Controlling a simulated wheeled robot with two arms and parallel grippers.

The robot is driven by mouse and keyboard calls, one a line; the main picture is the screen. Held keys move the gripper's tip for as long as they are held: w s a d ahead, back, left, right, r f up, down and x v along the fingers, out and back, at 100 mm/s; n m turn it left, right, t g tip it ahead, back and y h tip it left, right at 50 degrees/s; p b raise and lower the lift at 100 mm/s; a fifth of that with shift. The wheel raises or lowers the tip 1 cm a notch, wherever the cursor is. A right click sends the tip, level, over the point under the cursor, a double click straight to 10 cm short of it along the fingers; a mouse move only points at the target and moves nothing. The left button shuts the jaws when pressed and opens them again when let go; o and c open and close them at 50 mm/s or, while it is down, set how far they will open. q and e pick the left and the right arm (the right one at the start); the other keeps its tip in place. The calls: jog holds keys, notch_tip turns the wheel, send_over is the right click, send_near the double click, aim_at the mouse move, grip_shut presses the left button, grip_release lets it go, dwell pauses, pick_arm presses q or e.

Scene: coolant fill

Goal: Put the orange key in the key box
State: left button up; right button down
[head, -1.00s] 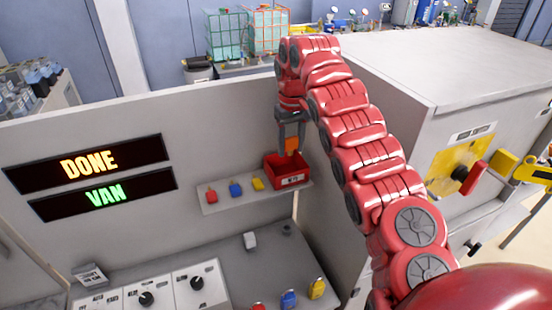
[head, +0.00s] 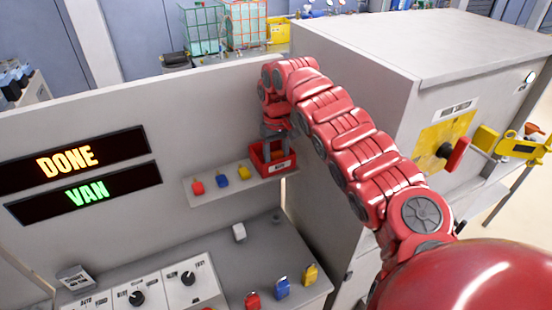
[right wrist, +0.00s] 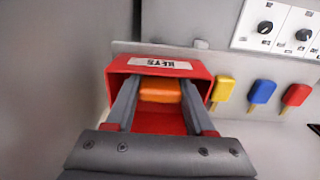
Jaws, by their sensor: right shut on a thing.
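The key box is a red open box (head: 257,158) with a white label, at the right end of a small wall shelf. It fills the middle of the right wrist view (right wrist: 116,75). My right gripper (head: 272,152) points down into the box. In the right wrist view its fingers (right wrist: 160,95) reach inside the box walls and are shut on the orange key (right wrist: 160,90). The key is inside the box opening; whether it touches the floor cannot be told. In the head view the key is hidden. My left gripper is not in view.
A red (head: 197,187), a blue (head: 221,181) and a yellow key (head: 244,173) are on the shelf left of the box. The tall grey cabinet (head: 345,110) stands close on the right. Lit signs (head: 75,165) read DONE and VAN.

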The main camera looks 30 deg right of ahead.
jog(key=shift+f, duration=0.15)
jog(key=shift+c, duration=2.1)
grip_release()
jog(key=shift+o, duration=0.8)
